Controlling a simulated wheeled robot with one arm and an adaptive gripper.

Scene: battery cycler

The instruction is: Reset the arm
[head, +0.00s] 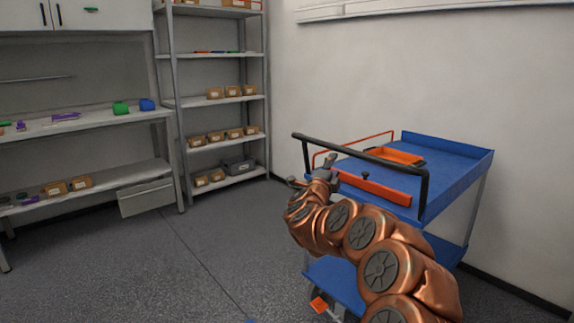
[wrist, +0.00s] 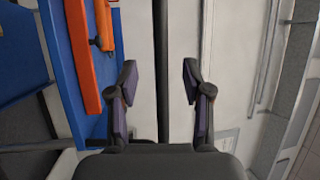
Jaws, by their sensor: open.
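My gripper (wrist: 158,85) is open and empty in the wrist view, its two dark fingers spread apart. A dark bar, apparently the cart's handle, runs behind the gap between them; I cannot tell how far off it is. In the head view my copper arm reaches up from the lower right, and my gripper (head: 314,181) is small near the handle end of the blue cart (head: 455,165). Its fingers are hard to make out there.
The cart carries an orange tray (head: 398,156) and an orange bar (head: 373,188), with a black handle (head: 370,155) at its near end. A shelf rack (head: 222,96) with small boxes and a workbench (head: 75,125) stand at the left.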

